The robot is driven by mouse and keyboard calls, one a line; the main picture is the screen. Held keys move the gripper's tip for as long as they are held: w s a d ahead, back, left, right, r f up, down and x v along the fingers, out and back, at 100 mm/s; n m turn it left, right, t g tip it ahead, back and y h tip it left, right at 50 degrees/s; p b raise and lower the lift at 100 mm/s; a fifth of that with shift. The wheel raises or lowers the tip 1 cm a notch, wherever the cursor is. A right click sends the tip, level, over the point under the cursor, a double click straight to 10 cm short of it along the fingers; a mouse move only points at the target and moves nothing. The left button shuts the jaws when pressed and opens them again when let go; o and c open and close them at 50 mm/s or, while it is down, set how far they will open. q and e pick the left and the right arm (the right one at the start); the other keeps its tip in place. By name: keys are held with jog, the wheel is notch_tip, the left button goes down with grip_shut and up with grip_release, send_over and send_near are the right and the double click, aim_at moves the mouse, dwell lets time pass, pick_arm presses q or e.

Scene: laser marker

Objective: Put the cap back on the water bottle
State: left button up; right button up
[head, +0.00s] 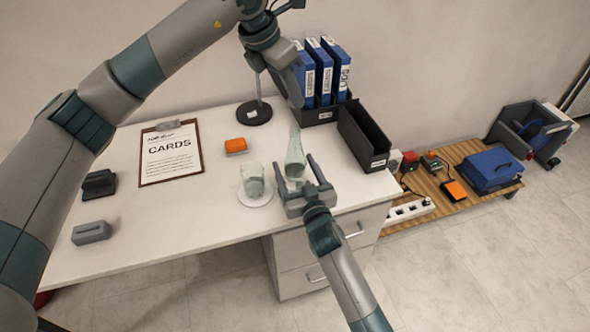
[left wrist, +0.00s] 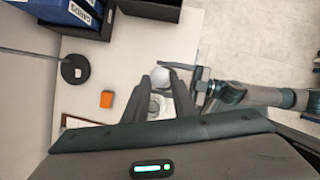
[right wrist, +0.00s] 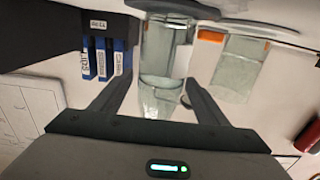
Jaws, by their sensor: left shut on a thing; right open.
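The translucent pale-green water bottle (head: 295,157) stands upright near the desk's front right. It also shows in the right wrist view (right wrist: 163,68). My right gripper (head: 305,182) is open, with its fingers on either side of the bottle; any contact is unclear. My left gripper (head: 297,104) points down above the bottle and is shut on a small pale round thing, apparently the cap (left wrist: 160,77). In the head view the cap is too small and hidden to make out.
A drinking glass (head: 253,182) on a white coaster stands just left of the bottle. A lamp base (head: 254,113), an orange block (head: 236,146), a clipboard (head: 171,155), blue binders (head: 323,75) and a black bin (head: 363,137) surround it.

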jog(key=c, duration=1.5)
pick_arm(q)
send_over(291, 136)
jog(key=shift+f, duration=2.45)
pick_arm(e)
jog(key=shift+c, duration=0.2)
pick_arm(q)
jog(key=shift+f, duration=0.9)
jog(key=shift+f, duration=0.55)
